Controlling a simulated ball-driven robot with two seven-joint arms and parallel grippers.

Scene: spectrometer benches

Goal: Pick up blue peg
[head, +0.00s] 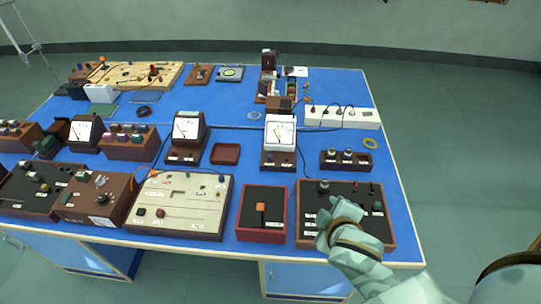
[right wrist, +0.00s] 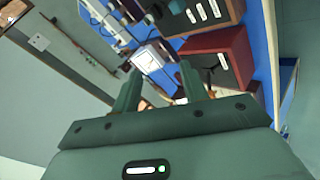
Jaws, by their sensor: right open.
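I cannot make out a blue peg for certain in either view. A brown rack (head: 129,149) at the left of the bench holds several small, dark-topped pegs, too small to tell their colours well. My right gripper (head: 328,222) is over the front right corner of the bench, above a brown-framed dark panel (head: 302,238) that it partly covers. In the right wrist view its two green fingers (right wrist: 158,82) are spread apart with nothing between them. My left gripper is not in view.
The blue bench (head: 385,190) is crowded with meters and boxes. A red-framed box (head: 246,233) with an orange knob and a pale panel (head: 213,222) stand along the front. A white strip (head: 342,119) with cables lies at the right rear. Narrow bare strips run between the rows.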

